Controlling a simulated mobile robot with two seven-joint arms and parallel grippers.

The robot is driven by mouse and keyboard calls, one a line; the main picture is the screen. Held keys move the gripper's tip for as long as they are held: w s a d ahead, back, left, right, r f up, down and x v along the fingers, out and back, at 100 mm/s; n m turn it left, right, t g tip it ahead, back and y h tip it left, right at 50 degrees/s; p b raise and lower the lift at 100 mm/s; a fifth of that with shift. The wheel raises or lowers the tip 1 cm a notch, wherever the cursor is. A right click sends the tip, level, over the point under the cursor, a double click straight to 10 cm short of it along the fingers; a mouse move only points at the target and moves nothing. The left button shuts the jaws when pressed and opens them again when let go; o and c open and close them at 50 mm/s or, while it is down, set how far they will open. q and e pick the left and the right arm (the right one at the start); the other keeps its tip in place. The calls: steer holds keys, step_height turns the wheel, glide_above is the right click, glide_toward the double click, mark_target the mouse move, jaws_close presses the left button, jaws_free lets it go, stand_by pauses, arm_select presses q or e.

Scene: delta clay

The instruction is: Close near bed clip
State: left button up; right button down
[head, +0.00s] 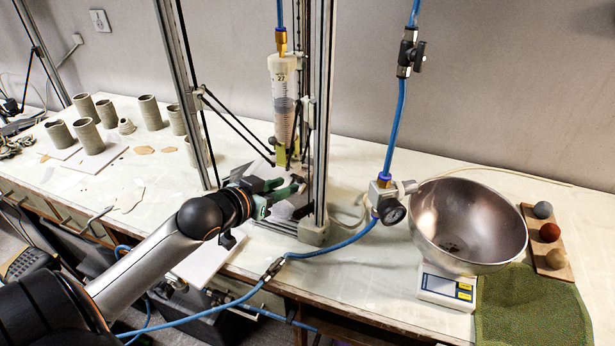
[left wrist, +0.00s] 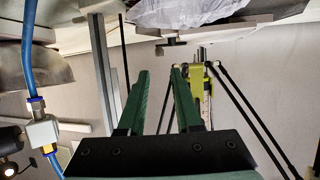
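My left gripper (head: 287,188) reaches into the delta printer's frame from the left, low near the bed. Its green fingers are parted with nothing seen between them; they also show in the left wrist view (left wrist: 159,73). In that view, which looks upside down, a flat plate edge (left wrist: 235,31) that may be the bed crosses the top. A small dark piece (left wrist: 172,42) juts from it beyond the fingertips, apart from them. It may be the near bed clip, but I cannot tell whether it is open or closed. In the head view my gripper hides the clip area.
Printer uprights (head: 322,120) and black rods stand close around my gripper. The clay syringe (head: 284,100) hangs above it. A blue hose (head: 335,247) crosses in front. A steel bowl (head: 468,220) on a scale stands right; clay cups (head: 89,137) stand left.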

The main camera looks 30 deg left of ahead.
mark_target(307, 178)
arm_select(q)
steer(key=x, duration=0.9)
jaws_close()
steer(key=shift+d, duration=0.1)
